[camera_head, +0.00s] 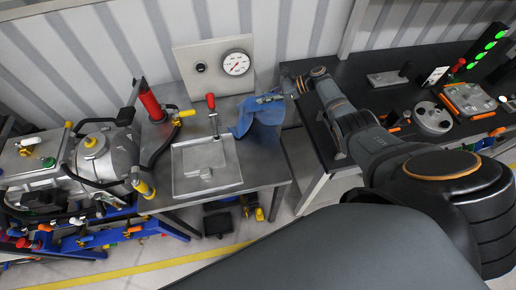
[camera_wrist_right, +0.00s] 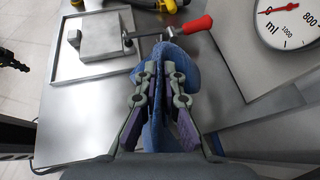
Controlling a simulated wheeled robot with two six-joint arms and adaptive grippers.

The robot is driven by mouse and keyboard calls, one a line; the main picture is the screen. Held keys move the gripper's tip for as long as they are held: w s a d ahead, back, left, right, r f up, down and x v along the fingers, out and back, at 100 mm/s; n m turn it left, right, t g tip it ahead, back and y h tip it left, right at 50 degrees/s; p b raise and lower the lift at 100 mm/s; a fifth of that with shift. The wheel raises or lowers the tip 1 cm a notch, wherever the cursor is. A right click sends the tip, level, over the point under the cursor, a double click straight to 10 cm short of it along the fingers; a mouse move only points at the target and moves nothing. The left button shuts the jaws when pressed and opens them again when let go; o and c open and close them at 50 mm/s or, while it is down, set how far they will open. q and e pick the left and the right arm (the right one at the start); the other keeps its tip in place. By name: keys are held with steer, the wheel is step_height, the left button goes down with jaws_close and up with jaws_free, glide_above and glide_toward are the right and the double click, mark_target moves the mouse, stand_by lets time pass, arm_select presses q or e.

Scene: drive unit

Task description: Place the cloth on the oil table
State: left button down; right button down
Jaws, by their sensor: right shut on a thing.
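The blue cloth (camera_head: 258,118) hangs in folds from my right gripper (camera_head: 270,98) at the right rear part of the oil table (camera_head: 258,172). In the right wrist view the cloth (camera_wrist_right: 178,62) is pinched between the fingers of my right gripper (camera_wrist_right: 163,75), which is shut on it. The cloth's upper part bulges past the fingertips, close to the red-handled lever. I cannot tell whether its lower edge touches the tabletop. My left gripper is not in view.
On the oil table are a shallow metal tray (camera_head: 206,181), a red-handled lever (camera_head: 211,103) and a gauge panel (camera_head: 213,75) at the back. A machine unit (camera_head: 100,155) stands at the left. A dark bench (camera_head: 355,80) with parts is at the right.

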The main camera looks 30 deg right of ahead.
mark_target(266, 167)
steer(key=s+a+f, duration=0.2)
steer(key=s+f, duration=0.3)
steer(key=s, duration=0.1)
steer(key=s+a+f, duration=0.3)
steer(key=s+f, duration=0.1)
steer(key=s, duration=0.2)
steer(key=s+a+f, duration=0.3)
steer(key=s+f, duration=0.2)
steer(key=s, duration=0.2)
steer(key=shift+a+f, duration=0.15)
steer(key=shift+f, duration=0.2)
steer(key=c, duration=1.1)
jaws_free()
steer(key=shift+w, duration=0.1)
